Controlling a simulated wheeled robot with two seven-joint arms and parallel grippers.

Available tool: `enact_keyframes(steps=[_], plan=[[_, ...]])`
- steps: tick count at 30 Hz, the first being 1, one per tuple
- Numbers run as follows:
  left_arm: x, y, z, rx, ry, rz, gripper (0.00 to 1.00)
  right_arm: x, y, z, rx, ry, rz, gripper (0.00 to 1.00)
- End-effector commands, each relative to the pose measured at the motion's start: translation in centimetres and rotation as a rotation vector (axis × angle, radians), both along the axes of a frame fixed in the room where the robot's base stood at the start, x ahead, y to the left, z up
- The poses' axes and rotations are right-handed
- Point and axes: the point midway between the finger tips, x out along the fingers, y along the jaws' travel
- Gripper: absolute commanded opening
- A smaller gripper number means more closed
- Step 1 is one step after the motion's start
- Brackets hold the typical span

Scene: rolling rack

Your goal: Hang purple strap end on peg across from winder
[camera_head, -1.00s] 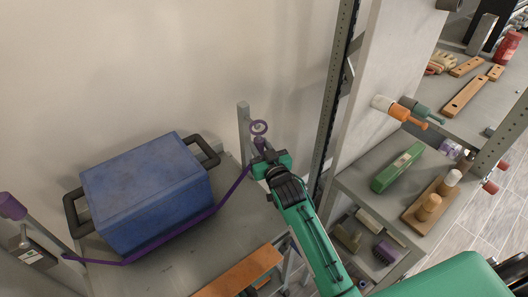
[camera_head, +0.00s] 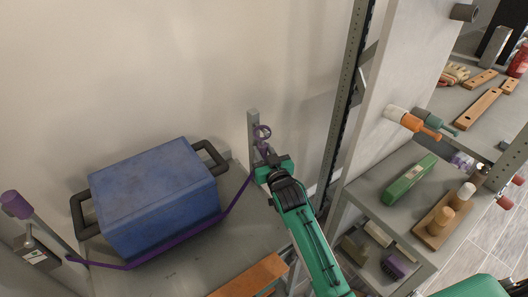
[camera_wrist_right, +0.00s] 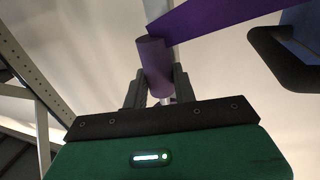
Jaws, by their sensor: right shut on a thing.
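The purple strap (camera_head: 233,203) runs from the grey winder (camera_head: 37,253) at the left, along the front of the blue case (camera_head: 155,195), up to my right gripper (camera_head: 267,167). The strap end has a purple ring (camera_head: 262,132) and a purple grip (camera_wrist_right: 152,65). My right gripper is shut on that grip in the wrist view, with a finger on each side. The ring is just right of the grey upright post (camera_head: 253,128) at the shelf's far corner. I cannot tell whether they touch. The peg itself is not clearly visible. My left gripper is not in view.
The blue case with black handles stands on the grey shelf (camera_head: 180,272). A purple-topped post (camera_head: 15,204) stands at the left. A perforated rack upright (camera_head: 347,100) is close right of my arm. Farther right is a shelf with a green box (camera_head: 410,180).

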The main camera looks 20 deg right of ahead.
Motion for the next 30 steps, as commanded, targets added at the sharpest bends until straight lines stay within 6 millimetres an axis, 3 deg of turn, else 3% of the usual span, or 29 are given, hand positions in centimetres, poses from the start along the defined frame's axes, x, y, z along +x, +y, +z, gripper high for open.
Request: enact_keyframes(steps=[8,9,12,13,23,30], plan=[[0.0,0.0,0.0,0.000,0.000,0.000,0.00,0.0,0.0,0.0,0.000,0.000,0.000,0.04],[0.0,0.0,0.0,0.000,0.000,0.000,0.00,0.0,0.0,0.0,0.000,0.000,0.000,0.31],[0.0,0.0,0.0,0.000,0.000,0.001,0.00,0.0,0.0,0.0,0.000,0.000,0.000,0.51],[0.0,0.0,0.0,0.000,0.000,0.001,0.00,0.0,0.0,0.0,0.000,0.000,0.000,0.53],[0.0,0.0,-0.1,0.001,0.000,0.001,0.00,-0.3,0.0,-0.1,0.000,0.001,0.000,0.53],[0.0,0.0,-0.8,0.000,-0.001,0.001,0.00,-3.5,-0.3,-0.3,0.000,0.001,0.000,0.53]])
